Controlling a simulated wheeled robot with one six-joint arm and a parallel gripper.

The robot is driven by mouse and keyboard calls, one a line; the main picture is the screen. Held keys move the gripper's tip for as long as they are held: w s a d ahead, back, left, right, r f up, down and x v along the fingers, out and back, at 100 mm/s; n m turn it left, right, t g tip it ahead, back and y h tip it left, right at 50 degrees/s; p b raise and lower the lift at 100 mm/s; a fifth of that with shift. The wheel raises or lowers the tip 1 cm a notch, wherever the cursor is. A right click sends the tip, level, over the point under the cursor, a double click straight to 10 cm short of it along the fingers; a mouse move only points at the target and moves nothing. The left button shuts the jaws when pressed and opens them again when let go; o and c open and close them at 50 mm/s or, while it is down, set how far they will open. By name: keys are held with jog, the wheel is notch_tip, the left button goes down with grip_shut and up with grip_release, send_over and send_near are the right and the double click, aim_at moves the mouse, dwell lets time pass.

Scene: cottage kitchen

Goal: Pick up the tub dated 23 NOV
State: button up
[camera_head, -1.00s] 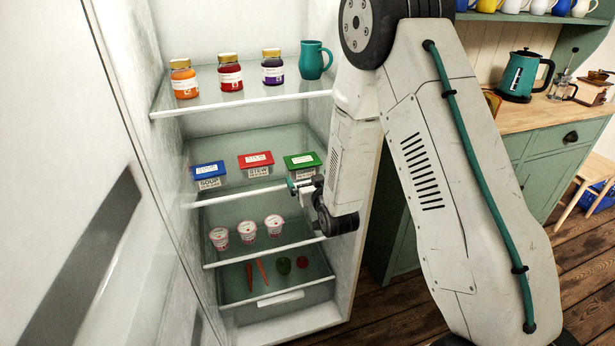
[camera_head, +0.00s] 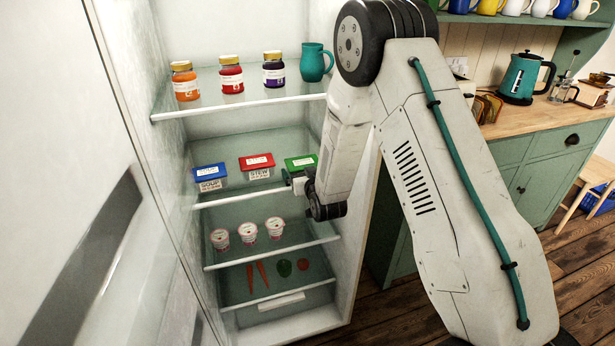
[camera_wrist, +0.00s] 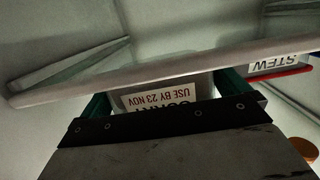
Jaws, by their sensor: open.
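The tub with the green lid (camera_head: 300,161) stands at the right end of the fridge's middle shelf. In the wrist view its label (camera_wrist: 158,97) appears upside down and reads "USE BY 23 NOV", with a partly hidden word above that looks like "CURRY". My gripper (camera_head: 291,179) is at the front of this tub and hides much of its front in the head view. In the wrist view the green fingers of my open gripper (camera_wrist: 165,93) show on either side of the tub's front. I cannot tell whether they touch it.
A red-lidded STEW tub (camera_head: 257,166) stands just left, with a blue-lidded SOUP tub (camera_head: 210,177) beyond it. The shelf's front edge (camera_wrist: 150,79) crosses the wrist view close to my fingers. Jars and a teal mug (camera_head: 314,63) stand above; yogurt cups (camera_head: 248,231) stand below.

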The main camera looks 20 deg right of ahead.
jog(key=shift+w, duration=0.3)
jog(key=c, duration=0.8)
jog(key=shift+o, duration=0.2)
jog(key=shift+s+d, duration=0.3)
jog(key=shift+s, duration=0.35)
jog(key=shift+s+d, duration=0.3)
jog(key=shift+s, duration=0.35)
jog(key=o, duration=0.8)
jog(key=shift+d, duration=0.1)
jog(key=shift+c, duration=0.2)
jog(key=s+r, duration=0.1)
jog(key=s, duration=0.6)
jog(key=shift+s, duration=0.4)
